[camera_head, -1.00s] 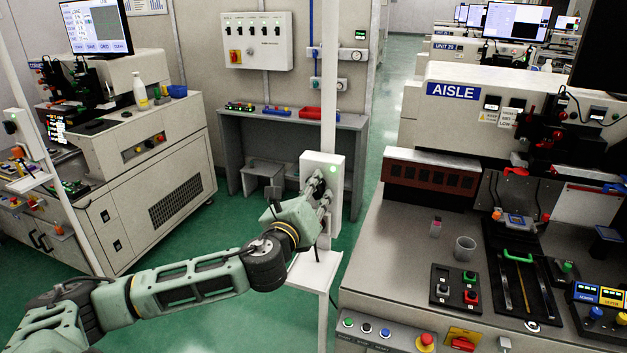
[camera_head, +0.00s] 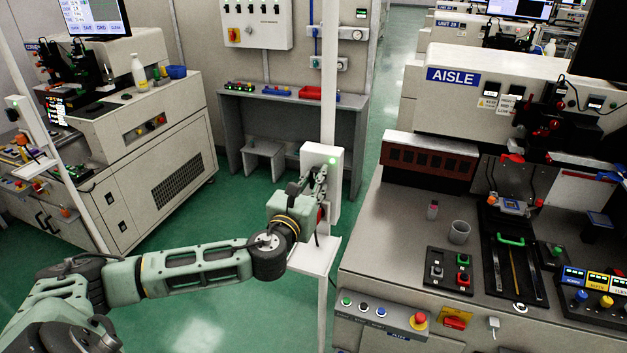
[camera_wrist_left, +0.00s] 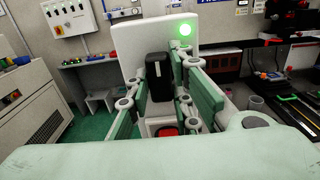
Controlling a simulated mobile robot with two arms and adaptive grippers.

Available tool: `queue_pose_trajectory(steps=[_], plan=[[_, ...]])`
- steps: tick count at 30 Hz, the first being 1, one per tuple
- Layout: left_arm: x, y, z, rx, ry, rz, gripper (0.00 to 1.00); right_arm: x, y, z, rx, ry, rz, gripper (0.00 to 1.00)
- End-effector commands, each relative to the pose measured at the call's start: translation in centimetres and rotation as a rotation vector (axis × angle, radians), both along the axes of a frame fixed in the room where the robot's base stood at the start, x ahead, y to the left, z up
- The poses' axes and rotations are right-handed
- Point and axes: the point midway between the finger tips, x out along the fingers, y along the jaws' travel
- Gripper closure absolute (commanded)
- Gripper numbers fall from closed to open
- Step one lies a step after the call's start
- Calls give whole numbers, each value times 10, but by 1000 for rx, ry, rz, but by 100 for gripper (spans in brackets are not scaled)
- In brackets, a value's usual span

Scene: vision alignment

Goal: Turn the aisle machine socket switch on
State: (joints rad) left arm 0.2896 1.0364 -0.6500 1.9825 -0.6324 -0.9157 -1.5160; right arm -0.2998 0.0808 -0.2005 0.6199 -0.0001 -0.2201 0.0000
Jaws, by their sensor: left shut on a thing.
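The aisle machine's socket box (camera_head: 335,190) is white and stands on a white post left of the AISLE machine. It also fills the middle of the left wrist view (camera_wrist_left: 136,66). A green light (camera_wrist_left: 185,30) glows at its top right. A black plug-like block (camera_wrist_left: 159,76) sits on its front, with a red switch (camera_wrist_left: 166,130) below it. My left gripper (camera_head: 313,182) is at the box's front. In the left wrist view its fingers (camera_wrist_left: 158,92) stand on both sides of the black block, shut on it. The fingers partly hide the switch. My right gripper is out of view.
A small white shelf (camera_head: 316,258) juts out below the box. The AISLE machine's table (camera_head: 400,235), with a cup (camera_head: 459,232) and button blocks, is close on the right. A grey bench (camera_head: 345,123) stands behind. Green floor lies open at left.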

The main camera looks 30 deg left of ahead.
Motion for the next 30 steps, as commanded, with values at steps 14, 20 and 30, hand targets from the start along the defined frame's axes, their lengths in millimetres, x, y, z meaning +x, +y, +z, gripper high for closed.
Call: queue_pose_trajectory(steps=[14, 20, 30], plan=[[0, 0, -1, 3, 3, 0, 67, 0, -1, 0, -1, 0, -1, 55], [0, 0, -1, 3, 2, 0, 61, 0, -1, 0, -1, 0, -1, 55], [-16, -4, -2, 3, 4, -1, 61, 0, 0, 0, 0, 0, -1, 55]])
